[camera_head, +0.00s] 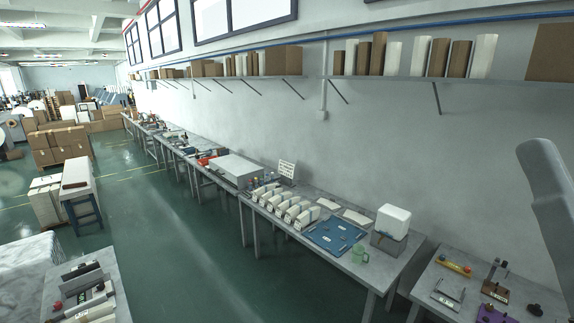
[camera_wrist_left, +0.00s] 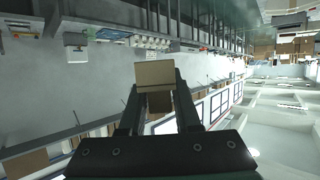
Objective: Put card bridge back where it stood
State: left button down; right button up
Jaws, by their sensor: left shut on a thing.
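My left gripper (camera_wrist_left: 158,90) shows in the left wrist view, with its two dark fingers shut on a tan card piece (camera_wrist_left: 155,73), which I take to be the card bridge. The card's pale flat face points toward the camera, and a darker brown part (camera_wrist_left: 158,102) shows below it between the fingers. The held card is up in the air, apart from any table. The head view does not show the left gripper or the card. My right gripper is in neither view.
A wall shelf (camera_head: 400,78) carries tan and white upright pieces. Another table (camera_head: 470,290) stands front right.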

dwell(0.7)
pick_arm(q)
jog(key=shift+s+f+n+y, duration=0.2)
jog(key=shift+f+n+y, duration=0.1)
jog(key=shift+f+y, duration=0.15)
jog(key=shift+s+a+f, duration=0.15)
jog(key=shift+a+f, duration=0.05)
jog(key=shift+a, duration=0.15)
jog(key=s+a+f+n+g+y+b, duration=0.3)
jog(key=a+f+n+y+b, duration=0.4)
jog(key=a+f+b, duration=0.6)
jog(key=a+y+b, duration=0.1)
jog(key=b, duration=0.6)
jog(key=shift+s+a+n, duration=0.2)
jog(key=shift+a+n, duration=0.05)
jog(key=shift+n, duration=0.15)
